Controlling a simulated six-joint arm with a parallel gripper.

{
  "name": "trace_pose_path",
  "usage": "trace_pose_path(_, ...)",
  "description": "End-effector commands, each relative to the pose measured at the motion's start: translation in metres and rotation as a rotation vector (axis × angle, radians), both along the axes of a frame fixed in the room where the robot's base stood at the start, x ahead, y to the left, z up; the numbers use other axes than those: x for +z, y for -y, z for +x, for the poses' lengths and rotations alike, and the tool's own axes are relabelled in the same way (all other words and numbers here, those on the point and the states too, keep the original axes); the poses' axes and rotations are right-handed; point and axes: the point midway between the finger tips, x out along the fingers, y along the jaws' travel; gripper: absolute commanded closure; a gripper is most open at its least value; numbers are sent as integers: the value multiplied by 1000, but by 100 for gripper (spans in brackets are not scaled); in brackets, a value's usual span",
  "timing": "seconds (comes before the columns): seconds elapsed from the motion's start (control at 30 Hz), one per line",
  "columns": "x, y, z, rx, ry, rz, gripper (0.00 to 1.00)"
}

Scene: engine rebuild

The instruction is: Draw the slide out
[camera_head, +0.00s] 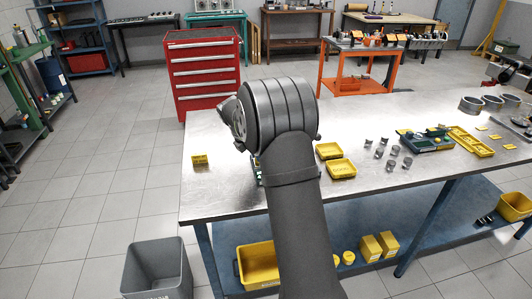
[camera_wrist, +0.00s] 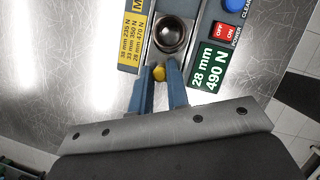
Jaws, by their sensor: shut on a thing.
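In the wrist view, my gripper (camera_wrist: 159,84) is shut on a small yellow knob (camera_wrist: 159,73). The knob sits at the near end of a grey slide (camera_wrist: 150,57), which runs between the two sides of a blue-grey device. A dark round cup or recess (camera_wrist: 171,35) with a light rim lies on the slide just beyond the knob. How far the slide stands out of the device, I cannot tell.
The device carries a yellow force label (camera_wrist: 135,28), a green "28 mm 490 N" label (camera_wrist: 208,67), a red OFF/ON switch (camera_wrist: 225,37) and a blue CLEAR button (camera_wrist: 237,7). Yellow trays (camera_head: 341,168) and several small metal parts (camera_head: 392,163) lie to the right. The steel bench (camera_head: 225,200) is bare in front.

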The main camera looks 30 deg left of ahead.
Motion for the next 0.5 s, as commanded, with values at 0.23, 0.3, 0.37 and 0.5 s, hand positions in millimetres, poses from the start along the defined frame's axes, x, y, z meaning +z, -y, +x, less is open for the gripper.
trace_pose_path(0.23,0,-4,-4,5,-4,5,100)
trace_pose_path(0.3,0,-4,-4,5,-3,6,75)
trace_pose_path(0.37,0,-4,-4,5,-3,5,63)
trace_pose_path(0.5,0,-3,-3,4,-3,4,63)
